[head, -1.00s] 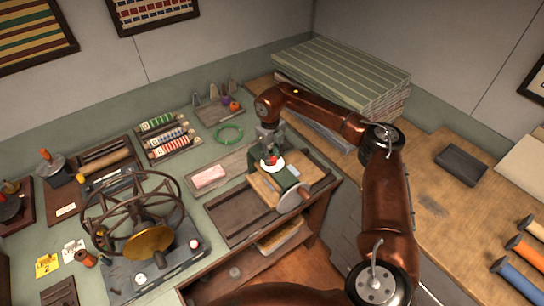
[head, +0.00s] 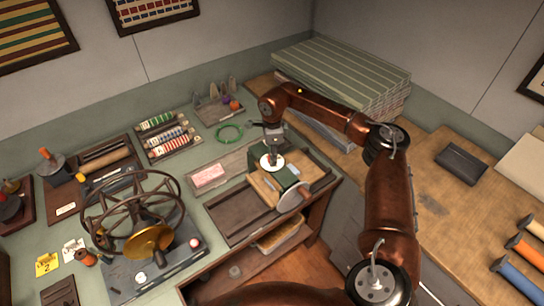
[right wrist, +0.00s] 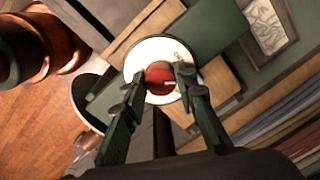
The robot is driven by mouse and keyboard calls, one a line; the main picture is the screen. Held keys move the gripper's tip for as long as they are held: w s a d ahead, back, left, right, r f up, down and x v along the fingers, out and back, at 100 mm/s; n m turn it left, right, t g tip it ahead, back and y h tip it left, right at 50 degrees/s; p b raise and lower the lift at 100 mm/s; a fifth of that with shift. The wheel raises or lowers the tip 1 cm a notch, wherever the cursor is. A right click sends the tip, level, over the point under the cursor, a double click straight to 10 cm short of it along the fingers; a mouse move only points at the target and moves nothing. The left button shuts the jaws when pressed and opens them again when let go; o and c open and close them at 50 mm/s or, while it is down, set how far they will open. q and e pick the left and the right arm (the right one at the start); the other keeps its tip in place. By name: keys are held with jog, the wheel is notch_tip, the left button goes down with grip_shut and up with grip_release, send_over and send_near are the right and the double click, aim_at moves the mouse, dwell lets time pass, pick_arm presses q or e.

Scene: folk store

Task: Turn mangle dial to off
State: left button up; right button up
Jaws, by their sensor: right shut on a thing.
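The mangle (head: 287,177) is a small green machine with wooden boards, at the middle of the bench in the head view. On top is its dial, a white disc (head: 264,163) with a red knob. My right gripper (head: 272,154) comes down over the dial from above and hides most of the knob. In the right wrist view the red knob (right wrist: 159,77) sits between the two fingers, over the white disc (right wrist: 142,54), and the fingers are shut on it. A pale mark shows on the knob's right side. The disc's lettering is too small to read. My left gripper is out of view.
A large spoked wheel machine (head: 130,225) stands left on the bench. A pink block (head: 208,176), a green ring (head: 229,134) and a spool rack (head: 168,143) lie near the mangle. Stacked striped sheets (head: 345,70) stand behind my right arm.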

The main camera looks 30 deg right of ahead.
jog(key=n, duration=0.3)
jog(key=shift+r+n, duration=0.1)
jog(key=shift+n, duration=0.2)
jog(key=shift+n+b, duration=0.35)
jog(key=shift+n, duration=1.55)
jog(key=o, duration=1.2)
jog(key=shift+c, duration=0.2)
jog(key=shift+r, duration=0.1)
notch_tip(320, 180, up, 12)
jog(key=shift+s, duration=0.25)
jog(key=shift+f, duration=0.2)
